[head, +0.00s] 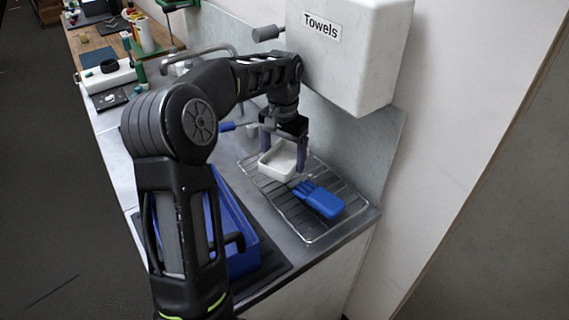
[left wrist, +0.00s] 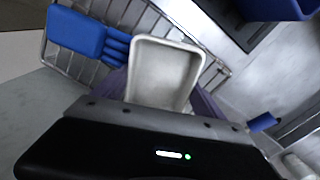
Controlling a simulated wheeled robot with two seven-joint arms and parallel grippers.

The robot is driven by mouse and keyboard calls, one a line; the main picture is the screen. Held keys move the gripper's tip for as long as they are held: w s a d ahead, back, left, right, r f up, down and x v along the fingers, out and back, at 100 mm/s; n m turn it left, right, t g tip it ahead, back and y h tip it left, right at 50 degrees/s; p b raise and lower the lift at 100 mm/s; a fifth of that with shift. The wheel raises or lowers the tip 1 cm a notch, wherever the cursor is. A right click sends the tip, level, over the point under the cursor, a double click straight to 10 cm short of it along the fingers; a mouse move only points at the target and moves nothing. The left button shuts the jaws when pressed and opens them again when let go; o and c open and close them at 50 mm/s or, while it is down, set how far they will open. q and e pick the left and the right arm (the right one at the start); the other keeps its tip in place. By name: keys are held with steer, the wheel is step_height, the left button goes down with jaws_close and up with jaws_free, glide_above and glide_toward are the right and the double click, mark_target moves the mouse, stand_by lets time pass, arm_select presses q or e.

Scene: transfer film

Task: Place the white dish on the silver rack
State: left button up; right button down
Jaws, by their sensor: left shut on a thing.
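The white dish (head: 277,163) is a small, open, square-cornered dish at the far end of the silver rack (head: 300,226). My left gripper (head: 284,158) points down from above and is shut on the dish, with its purple fingers at the dish's sides. In the left wrist view the dish (left wrist: 164,72) sits between the fingers, with the rack's wires (left wrist: 62,58) behind it. Whether the dish touches the wires or is held just above them, I cannot tell. My right gripper is not in view.
A blue glove-like object (head: 319,200) lies on the rack's near part; it also shows in the left wrist view (left wrist: 76,31). A blue bin (head: 233,240) stands left of the rack. A white towel dispenser (head: 350,50) hangs on the wall above. Free wires show around the blue object.

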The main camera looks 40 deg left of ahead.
mark_target(284, 163)
arm_select(q)
step_height(284, 163, down, 3)
steer(key=shift+f+p, duration=0.1)
steer(key=shift+p, duration=0.45)
steer(key=shift+w+f+p, duration=0.15)
steer(key=shift+f+p, duration=0.05)
steer(key=shift+p, duration=0.15)
steer(key=shift+f, duration=0.1)
steer(key=shift+f, duration=0.15)
steer(key=o, duration=1.1)
